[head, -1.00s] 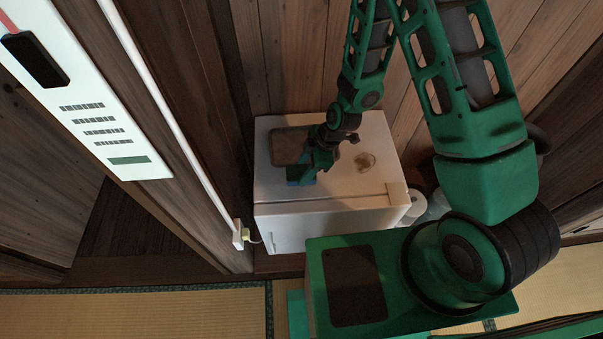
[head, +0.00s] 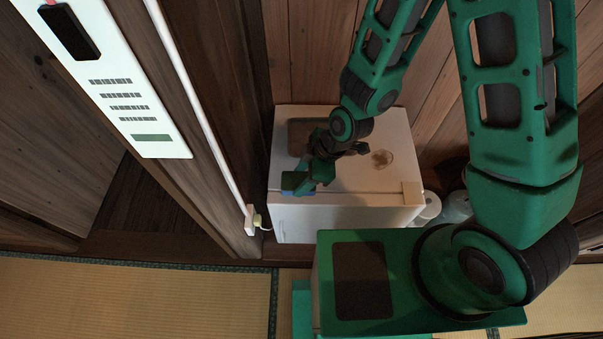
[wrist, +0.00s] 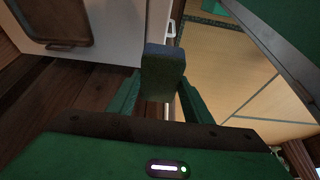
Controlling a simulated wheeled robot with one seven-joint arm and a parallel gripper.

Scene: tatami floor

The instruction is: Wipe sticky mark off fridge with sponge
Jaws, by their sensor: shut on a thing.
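The white fridge (head: 345,186) is low and stands against the wooden wall; part of it shows in the wrist view (wrist: 110,35). A brownish, roughly round mark (head: 382,159) is on its top, right of my gripper. My gripper (head: 309,180) is over the fridge's front left part, shut on a blue sponge (head: 291,182). The sponge (wrist: 164,62) stands between the fingers in the wrist view. In the head view it is near the top's front edge; I cannot tell whether it touches the fridge.
A brown tray (head: 304,128) lies at the back left of the fridge top, partly behind my arm. A white panel with a dark device (head: 68,30) is at the left. A plug (head: 256,219) is on the post beside the fridge. Pale rolls (head: 430,207) stand at right. Tatami (head: 130,300) lies in front.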

